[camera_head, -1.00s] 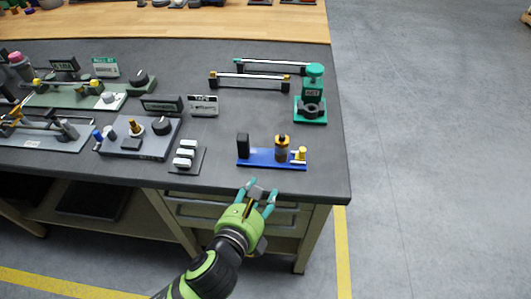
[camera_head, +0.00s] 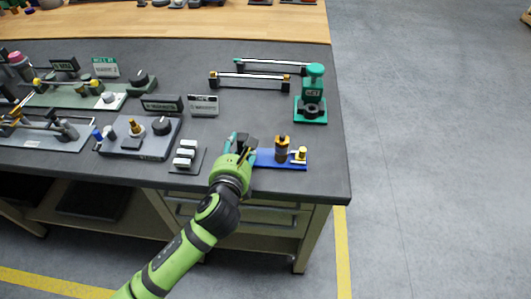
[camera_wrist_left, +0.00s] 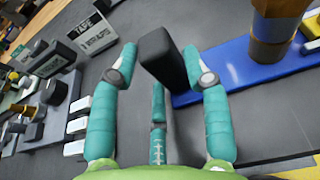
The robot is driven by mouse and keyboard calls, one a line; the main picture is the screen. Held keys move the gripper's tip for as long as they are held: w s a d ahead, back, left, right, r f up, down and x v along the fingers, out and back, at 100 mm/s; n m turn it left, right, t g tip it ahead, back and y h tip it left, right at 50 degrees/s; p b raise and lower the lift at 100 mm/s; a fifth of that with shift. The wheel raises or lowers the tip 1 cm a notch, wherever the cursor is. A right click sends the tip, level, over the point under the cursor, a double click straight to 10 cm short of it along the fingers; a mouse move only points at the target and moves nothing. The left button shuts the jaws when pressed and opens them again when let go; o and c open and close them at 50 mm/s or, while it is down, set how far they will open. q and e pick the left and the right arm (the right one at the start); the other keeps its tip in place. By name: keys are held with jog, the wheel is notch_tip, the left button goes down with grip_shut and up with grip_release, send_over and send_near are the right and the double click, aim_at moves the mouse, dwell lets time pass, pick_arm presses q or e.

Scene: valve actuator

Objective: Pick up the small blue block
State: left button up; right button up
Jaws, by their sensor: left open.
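No separate small blue block shows clearly. A blue plate (camera_head: 266,157) lies near the table's front edge, and a dark, nearly black upright block (camera_head: 251,143) stands at its left end. In the left wrist view the dark block (camera_wrist_left: 163,58) stands between and slightly beyond my open left fingertips, and the blue plate (camera_wrist_left: 225,70) runs to the right. My left gripper (camera_head: 240,145) is open at the dark block, partly hiding it and the plate's left end; I cannot tell whether it touches. My right gripper is not in view.
On the blue plate stand a gold-and-black cylinder (camera_head: 282,149) and a yellow knob (camera_head: 299,155). White switches (camera_head: 185,153) sit close to the left of my gripper. A green press-like device (camera_head: 312,95) stands behind to the right. Open dark tabletop (camera_head: 250,112) lies behind the plate.

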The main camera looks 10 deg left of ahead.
pick_arm(q)
jog(key=shift+x, duration=1.15)
jog(key=shift+s, duration=0.1)
grip_shut()
jog(key=shift+r, duration=0.1)
notch_tip(320, 180, up, 9)
jog(key=shift+f, duration=4.05)
